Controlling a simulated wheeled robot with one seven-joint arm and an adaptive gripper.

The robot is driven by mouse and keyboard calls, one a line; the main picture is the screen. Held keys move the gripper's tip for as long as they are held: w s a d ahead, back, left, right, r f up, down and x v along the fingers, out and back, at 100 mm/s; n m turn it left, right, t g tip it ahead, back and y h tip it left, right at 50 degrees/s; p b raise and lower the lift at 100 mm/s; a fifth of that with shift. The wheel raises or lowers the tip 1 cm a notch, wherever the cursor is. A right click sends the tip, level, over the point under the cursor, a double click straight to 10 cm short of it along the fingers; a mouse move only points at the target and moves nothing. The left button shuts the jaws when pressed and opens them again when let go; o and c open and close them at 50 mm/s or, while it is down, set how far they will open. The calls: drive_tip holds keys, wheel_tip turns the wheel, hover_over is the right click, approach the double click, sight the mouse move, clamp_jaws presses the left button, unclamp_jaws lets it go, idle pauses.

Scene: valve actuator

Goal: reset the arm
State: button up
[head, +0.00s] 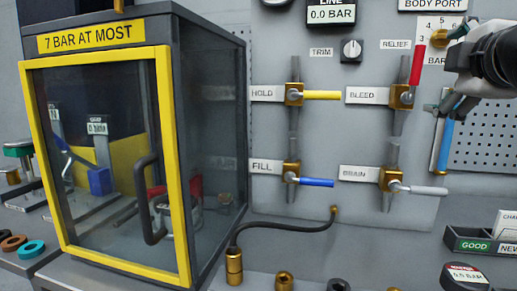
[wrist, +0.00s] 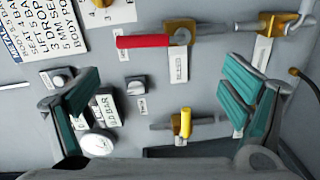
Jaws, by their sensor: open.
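My gripper (head: 441,72) is at the upper right in the head view, off the wall panel and right of the bleed valve's raised red lever (head: 416,66). In the wrist view, my gripper (wrist: 160,98) has its two teal-padded fingers spread wide with nothing between them. Past the fingers the wrist view shows the red lever (wrist: 142,41), the yellow hold lever (wrist: 186,122) and the trim knob (wrist: 136,86). None of them is seen to be gripped. Part of my arm is cut off by the head view's right edge.
A yellow-framed cabinet (head: 180,150) with a dark handle stands closed at left. The blue fill lever (head: 316,182) and grey drain lever (head: 428,190) stick out rightward from the panel. A hose (head: 285,225) and a dark tray (head: 475,240) sit lower down.

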drive_tip(key=s+a+f+m+g+y, duration=0.15)
drive_tip(key=s+f+m+g, duration=0.25)
drive_tip(key=f, duration=0.6)
drive_tip(key=s+a+f+m+g, duration=0.3)
drive_tip(key=s+f+m, duration=0.15)
drive_tip(key=f, duration=0.45)
drive_tip(key=s+a+f+m+g+y, duration=0.2)
drive_tip(key=s+a+f+g, duration=0.2)
drive_tip(key=s+f, duration=0.4)
drive_tip(key=s+a+f+m+g+y, duration=0.2)
drive_tip(key=s+a+f+m+g, duration=0.25)
drive_tip(key=s, duration=0.55)
wheel_tip(320, 180, up, 14)
drive_tip(key=n+t+p, duration=0.1)
drive_tip(key=t+p, duration=0.2)
drive_tip(key=p, duration=1.1)
drive_tip(key=shift+r+n+p, duration=0.25)
drive_tip(key=shift+n+p, duration=0.05)
drive_tip(key=shift+w+a+h, duration=0.1)
drive_tip(key=shift+h, duration=0.15)
